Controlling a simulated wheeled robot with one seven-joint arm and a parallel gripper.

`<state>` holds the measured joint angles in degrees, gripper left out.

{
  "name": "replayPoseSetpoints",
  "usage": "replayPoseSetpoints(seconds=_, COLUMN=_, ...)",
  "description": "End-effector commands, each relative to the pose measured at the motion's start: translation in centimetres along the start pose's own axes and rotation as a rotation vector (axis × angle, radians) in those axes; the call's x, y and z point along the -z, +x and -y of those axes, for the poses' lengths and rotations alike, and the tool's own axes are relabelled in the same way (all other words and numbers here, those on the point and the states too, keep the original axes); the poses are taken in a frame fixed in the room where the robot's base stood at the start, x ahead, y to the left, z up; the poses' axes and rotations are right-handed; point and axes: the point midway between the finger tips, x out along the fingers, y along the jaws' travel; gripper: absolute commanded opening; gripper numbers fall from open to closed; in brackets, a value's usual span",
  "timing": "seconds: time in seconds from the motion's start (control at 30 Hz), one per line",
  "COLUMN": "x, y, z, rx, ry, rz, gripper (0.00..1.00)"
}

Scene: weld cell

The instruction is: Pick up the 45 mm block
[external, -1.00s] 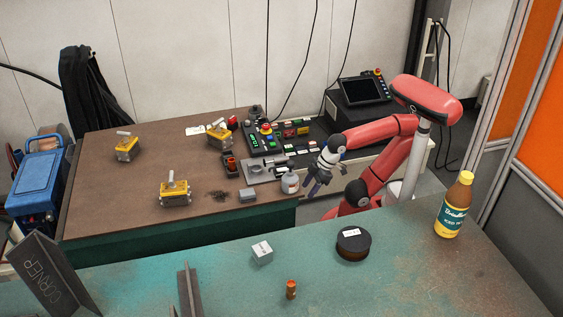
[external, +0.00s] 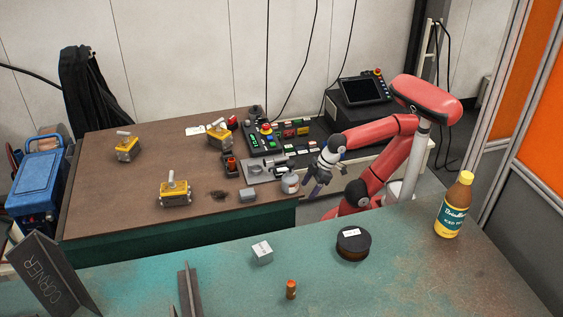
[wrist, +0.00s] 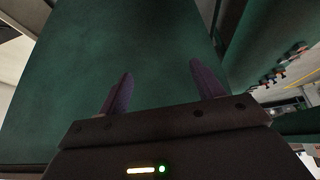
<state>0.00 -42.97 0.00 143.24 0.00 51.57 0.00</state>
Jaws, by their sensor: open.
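A pale grey block (external: 262,253) with a small label on top sits on the near green bench (external: 220,285); the label is too small to read. A smaller, darker grey block (external: 248,195) lies near the front right corner of the brown table. I cannot tell from size alone which is 45 mm. No block shows there.
Yellow clamp-like units (external: 175,192) stand on the brown table (external: 105,200).

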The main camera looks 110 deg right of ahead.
Motion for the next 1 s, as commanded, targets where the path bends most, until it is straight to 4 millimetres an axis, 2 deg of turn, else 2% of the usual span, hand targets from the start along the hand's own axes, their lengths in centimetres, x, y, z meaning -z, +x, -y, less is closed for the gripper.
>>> replayPoseSetpoints(seconds=0.23, x=0.1, y=-0.1, z=0.0, rx=0.0, ry=0.0, rz=-0.001, gripper=0.66)
replayPoseSetpoints(seconds=0.33, x=1.1, y=-1.7, z=0.0, rx=0.0, ry=0.0, rz=-0.006, gripper=0.66)
replayPoseSetpoints(seconds=0.47, x=3.9, y=-7.0, z=0.0, rx=0.0, ry=0.0, rz=-0.01, gripper=0.66)
replayPoseSetpoints(seconds=0.6, x=7.7, y=-14.1, z=0.0, rx=0.0, ry=0.0, rz=-0.007, gripper=0.66)
replayPoseSetpoints(seconds=0.8, x=11.9, y=-21.8, z=0.0, rx=0.0, ry=0.0, rz=-0.002, gripper=0.66)
replayPoseSetpoints(seconds=0.87, x=12.9, y=-23.8, z=0.0, rx=0.0, ry=0.0, rz=-0.002, gripper=0.66)
replayPoseSetpoints(seconds=0.9, x=14.9, y=-23.5, z=0.8, rx=0.01, ry=-0.018, rz=0.015, gripper=0.66)
replayPoseSetpoints(seconds=1.0, x=19.1, y=-23.1, z=2.9, rx=0.023, ry=-0.044, rz=0.03, gripper=0.66)
